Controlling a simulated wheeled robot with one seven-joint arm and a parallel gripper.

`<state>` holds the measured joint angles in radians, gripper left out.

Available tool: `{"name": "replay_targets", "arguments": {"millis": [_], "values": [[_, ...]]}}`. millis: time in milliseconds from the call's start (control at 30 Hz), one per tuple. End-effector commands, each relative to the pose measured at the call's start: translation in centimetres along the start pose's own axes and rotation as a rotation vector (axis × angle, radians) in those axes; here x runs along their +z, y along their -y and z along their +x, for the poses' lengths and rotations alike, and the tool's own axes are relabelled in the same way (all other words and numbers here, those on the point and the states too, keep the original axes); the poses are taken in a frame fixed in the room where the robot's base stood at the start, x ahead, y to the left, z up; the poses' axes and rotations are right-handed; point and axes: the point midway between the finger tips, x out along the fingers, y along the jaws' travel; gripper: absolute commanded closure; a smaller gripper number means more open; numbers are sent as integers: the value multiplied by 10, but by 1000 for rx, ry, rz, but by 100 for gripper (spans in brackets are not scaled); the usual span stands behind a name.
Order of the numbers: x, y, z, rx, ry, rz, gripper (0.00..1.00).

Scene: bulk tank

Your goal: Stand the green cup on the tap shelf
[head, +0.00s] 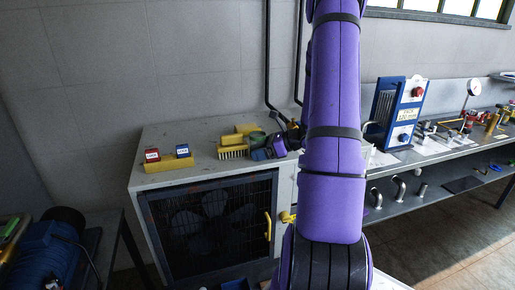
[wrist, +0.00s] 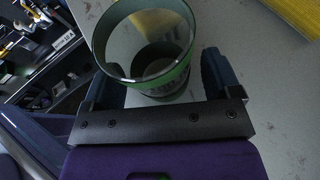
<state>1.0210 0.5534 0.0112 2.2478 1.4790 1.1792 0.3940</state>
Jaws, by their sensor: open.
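The green cup (head: 257,138) stands on top of the grey cabinet (head: 205,168), near its right end. In the wrist view the cup (wrist: 165,86) is see-through with a green rim and looks empty. My gripper (head: 264,150) is low over the cabinet top at the cup. Its two dark fingers are apart, one on each side of the cup in the wrist view (wrist: 160,80). I cannot tell whether either finger touches it. I cannot make out the tap shelf for sure; my arm hides part of the area right of the cabinet.
Yellow brushes (head: 233,150) lie just left of the cup. A yellow holder (head: 168,163) with a red and a blue block stands further left. A yellow tap-like fitting (head: 288,217) is on the cabinet's right side. A steel bench (head: 425,155) with a blue plate unit (head: 396,112) stands right.

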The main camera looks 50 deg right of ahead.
Motion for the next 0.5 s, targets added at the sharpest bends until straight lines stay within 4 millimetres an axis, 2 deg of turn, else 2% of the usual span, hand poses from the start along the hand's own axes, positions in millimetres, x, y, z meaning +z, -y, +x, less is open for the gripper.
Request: {"name": "replay_targets", "arguments": {"millis": [300, 500], "values": [[0, 0, 5, -1, 0, 0, 19], [0, 0, 4, -1, 0, 0, 65]]}}
